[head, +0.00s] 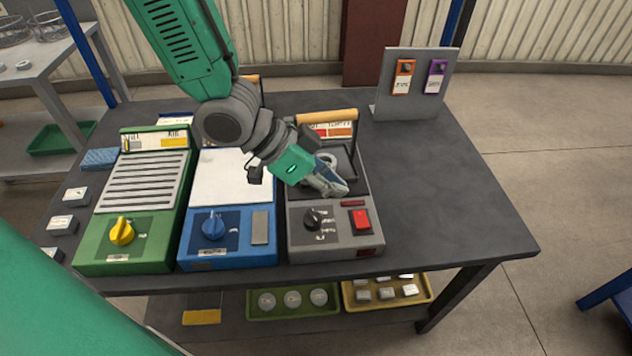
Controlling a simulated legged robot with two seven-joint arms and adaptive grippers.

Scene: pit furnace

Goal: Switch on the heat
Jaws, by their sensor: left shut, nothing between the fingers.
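A grey unit (300,245) stands on the dark table, with a black knob (313,219), a red switch (360,219) and a dark well behind them. A wooden handle (327,117) sits at its back by a red and orange label. My left gripper (338,188) is shut and empty, over the front of the dark well, behind the knob and switch. I cannot tell whether it touches the unit. It hides part of the well. Whether the switch is on is too small to tell. My right gripper is out of view.
A blue unit (262,256) with a blue knob and a green unit (88,255) with a yellow knob stand to the left. A grey stand (390,98) with orange and purple tags is at the back right. The table's right side (450,200) is clear.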

